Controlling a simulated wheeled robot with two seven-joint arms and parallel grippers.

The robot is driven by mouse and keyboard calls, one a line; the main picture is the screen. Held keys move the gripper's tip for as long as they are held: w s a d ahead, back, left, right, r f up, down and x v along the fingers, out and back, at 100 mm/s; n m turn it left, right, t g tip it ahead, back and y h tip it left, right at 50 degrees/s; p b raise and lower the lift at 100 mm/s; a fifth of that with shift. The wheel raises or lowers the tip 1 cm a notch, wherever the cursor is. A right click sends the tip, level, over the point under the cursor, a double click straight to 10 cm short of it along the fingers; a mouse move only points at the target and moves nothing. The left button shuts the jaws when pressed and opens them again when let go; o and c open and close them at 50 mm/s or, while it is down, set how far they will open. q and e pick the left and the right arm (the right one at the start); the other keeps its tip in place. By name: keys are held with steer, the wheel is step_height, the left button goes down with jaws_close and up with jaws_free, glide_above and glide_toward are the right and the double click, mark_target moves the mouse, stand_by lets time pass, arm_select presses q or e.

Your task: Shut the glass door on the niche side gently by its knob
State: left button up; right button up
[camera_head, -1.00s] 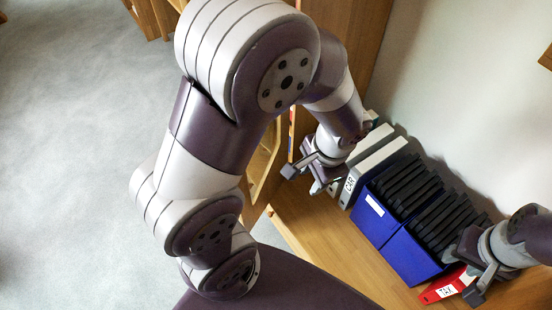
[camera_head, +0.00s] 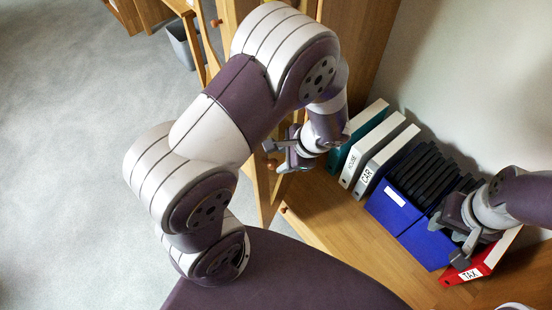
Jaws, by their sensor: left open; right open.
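A wooden-framed door (camera_head: 263,192) stands out from the cabinet, largely hidden behind my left arm; its glass cannot be made out. A small round brown knob (camera_head: 271,163) shows beside my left gripper (camera_head: 277,157). The gripper is open, its fingertips close to the knob; I cannot tell whether they touch it. Another knob (camera_head: 284,209) shows lower down, at the shelf's front edge. My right gripper (camera_head: 448,243) is open and empty, over the area of the blue box and red binder.
On the wooden shelf (camera_head: 335,222) stand a teal binder (camera_head: 370,124), white binders (camera_head: 391,153), a blue box (camera_head: 393,208) of dark folders and a red TAX binder (camera_head: 490,258). A grey bin (camera_head: 182,45) stands on the carpet. The carpet at left is clear.

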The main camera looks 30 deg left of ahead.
mark_target(275, 162)
arm_select(q)
steer(key=x, duration=0.4)
steer(key=shift+a+f, duration=0.15)
steer(key=shift+a, duration=0.3)
steer(key=shift+f, duration=0.1)
steer(key=shift+d, duration=0.25)
steer(key=shift+a, duration=0.2)
jaws_close()
